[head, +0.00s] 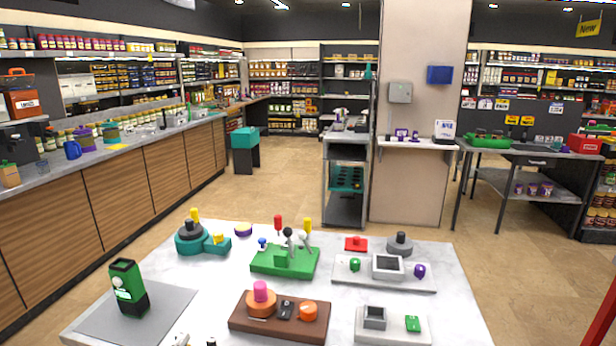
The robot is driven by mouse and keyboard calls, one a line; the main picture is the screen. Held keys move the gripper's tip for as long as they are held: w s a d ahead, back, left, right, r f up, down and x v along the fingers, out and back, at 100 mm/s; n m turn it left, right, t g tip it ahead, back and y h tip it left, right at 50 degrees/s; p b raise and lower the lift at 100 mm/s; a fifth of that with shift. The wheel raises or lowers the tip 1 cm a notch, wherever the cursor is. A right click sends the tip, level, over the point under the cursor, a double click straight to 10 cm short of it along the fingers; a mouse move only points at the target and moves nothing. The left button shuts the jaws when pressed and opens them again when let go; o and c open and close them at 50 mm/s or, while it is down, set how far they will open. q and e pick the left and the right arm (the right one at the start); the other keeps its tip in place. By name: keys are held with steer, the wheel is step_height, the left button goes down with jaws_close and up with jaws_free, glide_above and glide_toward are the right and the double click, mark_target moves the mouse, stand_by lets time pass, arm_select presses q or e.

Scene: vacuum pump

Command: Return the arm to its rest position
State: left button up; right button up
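Neither gripper can be made out in the head view, and no arm is clearly visible. A green and black upright device with a pale round face (128,288) stands on a grey mat (175,305) at the left of the white table (205,276). It may be the vacuum pump, but I cannot tell. Small pale and dark parts (182,340) show at the bottom edge, cut off, and I cannot tell what they are.
The table holds a teal device (201,238), a green lever base (284,261), a brown board with knobs (279,317), a grey panel (383,274) and a smaller pale panel (393,325). A counter (110,190) runs along the left. Tan floor (285,185) lies open beyond.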

arm_select(q)
steer(key=s+a+f+n+g+y, duration=0.2)
steer(key=s+a+f+n+g, duration=0.1)
steer(key=s+a+f, duration=0.4)
steer(key=s+a+f+n+g+y, duration=0.1)
steer(key=s+a+f+n+g, duration=0.15)
steer(key=s+a+f, duration=0.5)
steer(key=s+d+f+n+t+h, duration=0.1)
steer(key=d+f+h, duration=0.5)
steer(key=d+f, duration=0.7)
steer(key=shift+d+f+n+t, duration=0.15)
steer(key=shift+d+n+t, duration=0.55)
steer(key=shift+d, duration=0.45)
